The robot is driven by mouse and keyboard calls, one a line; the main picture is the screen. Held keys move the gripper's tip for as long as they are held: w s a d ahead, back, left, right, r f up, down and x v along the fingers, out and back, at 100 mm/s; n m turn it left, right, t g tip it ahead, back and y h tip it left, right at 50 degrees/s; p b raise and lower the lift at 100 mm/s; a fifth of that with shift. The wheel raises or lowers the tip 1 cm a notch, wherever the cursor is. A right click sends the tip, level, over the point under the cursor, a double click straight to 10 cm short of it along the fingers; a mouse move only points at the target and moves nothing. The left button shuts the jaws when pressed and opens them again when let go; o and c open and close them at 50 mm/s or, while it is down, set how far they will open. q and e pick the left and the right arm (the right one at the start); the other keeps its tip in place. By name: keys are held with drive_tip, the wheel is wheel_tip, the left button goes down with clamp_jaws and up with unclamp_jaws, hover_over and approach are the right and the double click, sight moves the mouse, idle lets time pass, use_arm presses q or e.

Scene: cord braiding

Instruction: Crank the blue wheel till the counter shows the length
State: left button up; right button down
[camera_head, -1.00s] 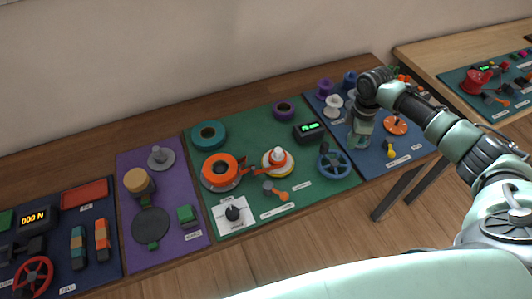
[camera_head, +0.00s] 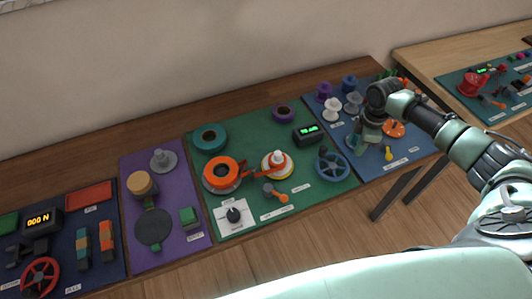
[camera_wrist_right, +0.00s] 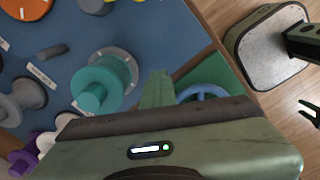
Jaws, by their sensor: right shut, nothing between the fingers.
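The blue wheel (camera_head: 333,165) is a spoked handwheel at the right front of the green board. The wrist view shows only part of the blue wheel (camera_wrist_right: 203,92), beside my fingers. The counter (camera_head: 308,131) is a dark box with green digits too small to read surely. My right gripper (camera_head: 355,146) is above the blue board, just right of and behind the wheel, apart from it. In the wrist view my right gripper's fingers (camera_wrist_right: 157,88) are together and empty. My left gripper is out of view.
The green board also carries an orange spool (camera_head: 220,172), a teal ring (camera_head: 210,138), a white-and-orange spool (camera_head: 276,163) and a dial (camera_head: 233,214). In the wrist view a teal spool (camera_wrist_right: 90,97) stands close left of my fingers. White spools (camera_head: 332,108) stand behind on the blue board.

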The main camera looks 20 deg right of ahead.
drive_tip(key=c, duration=1.7)
unclamp_jaws()
drive_tip(key=shift+r, duration=0.1)
wheel_tip(320, 180, up, 8)
drive_tip(key=b, duration=0.1)
drive_tip(key=shift+f, duration=0.2)
